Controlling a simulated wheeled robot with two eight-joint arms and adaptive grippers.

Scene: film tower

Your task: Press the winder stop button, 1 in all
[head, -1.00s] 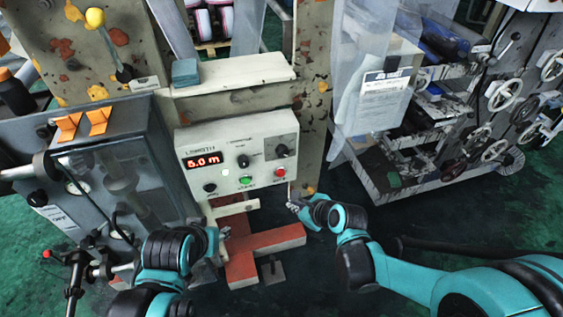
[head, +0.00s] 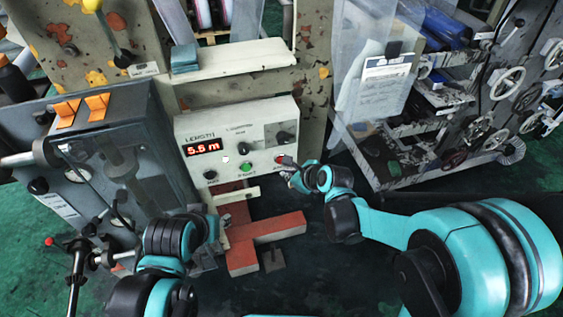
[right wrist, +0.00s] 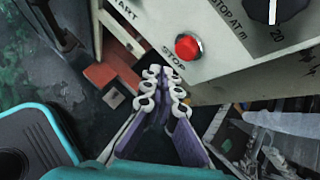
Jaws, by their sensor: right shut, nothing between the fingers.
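The white winder panel (head: 225,135) carries a lit red display (head: 202,147) reading 5.5 m, a green button (head: 246,167) and the red stop button (head: 280,159). In the right wrist view the stop button (right wrist: 188,46) is marked STOP and is uncovered. My right gripper (head: 286,168) is at the panel's lower right, close to the stop button. In the right wrist view its fingertips (right wrist: 163,78) are together, empty, and appear just below and left of the button; contact cannot be made out. My left gripper (head: 222,236) is low in front of the machine, its fingers too small to judge.
A grey cabinet with orange switches (head: 97,105) stands left of the panel. A white ledge (head: 235,57) is above it and a red base (head: 265,233) below.

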